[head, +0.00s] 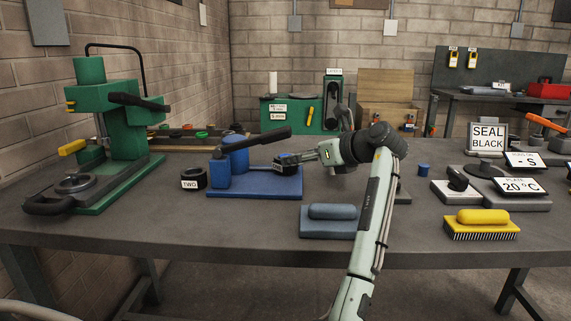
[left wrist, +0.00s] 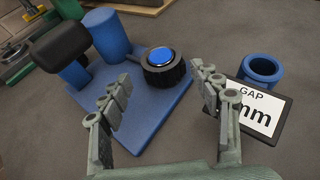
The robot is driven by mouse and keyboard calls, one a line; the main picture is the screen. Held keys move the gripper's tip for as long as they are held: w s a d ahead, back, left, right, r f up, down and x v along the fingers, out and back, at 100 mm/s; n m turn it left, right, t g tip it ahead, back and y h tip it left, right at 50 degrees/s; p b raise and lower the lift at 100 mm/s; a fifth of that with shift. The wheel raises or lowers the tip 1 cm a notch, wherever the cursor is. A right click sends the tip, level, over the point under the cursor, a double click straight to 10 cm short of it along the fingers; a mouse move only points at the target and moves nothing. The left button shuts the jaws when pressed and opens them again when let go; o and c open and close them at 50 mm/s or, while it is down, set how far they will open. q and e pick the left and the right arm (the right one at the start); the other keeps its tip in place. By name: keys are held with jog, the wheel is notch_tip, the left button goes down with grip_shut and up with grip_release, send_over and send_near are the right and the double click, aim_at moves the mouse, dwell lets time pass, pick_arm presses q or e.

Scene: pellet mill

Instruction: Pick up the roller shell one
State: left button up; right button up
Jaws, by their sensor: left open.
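A black, ribbed roller shell (left wrist: 163,70) sits around a blue-topped post on the blue base plate (left wrist: 150,118). In the head view this shell (head: 284,160) is partly hidden by my left gripper (head: 303,156), and its small label is too small to read. A second black shell (head: 194,178), marked TWO, lies on the table left of the plate. My left gripper is open and empty. In the left wrist view its fingers (left wrist: 161,78) spread either side of the first shell in the picture, with the shell beyond the tips. My right gripper is not in view.
A blue block and cylinder (head: 236,155) with a black lever stand on the plate. A GAP display (left wrist: 258,110) and a blue ring (left wrist: 262,68) are to the right.

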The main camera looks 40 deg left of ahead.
pick_arm(q)
jog(key=x, duration=0.5)
jog(key=shift+w+a+f, duration=0.1)
jog(key=shift+a+f, duration=0.05)
jog(key=shift+a, duration=0.05)
jog(key=shift+w+a+f, duration=0.1)
jog(key=shift+a, duration=0.05)
jog(key=c, duration=1.4)
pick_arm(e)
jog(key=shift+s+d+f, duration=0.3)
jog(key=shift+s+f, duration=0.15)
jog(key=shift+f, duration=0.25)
pick_arm(q)
jog(key=shift+r, duration=0.3)
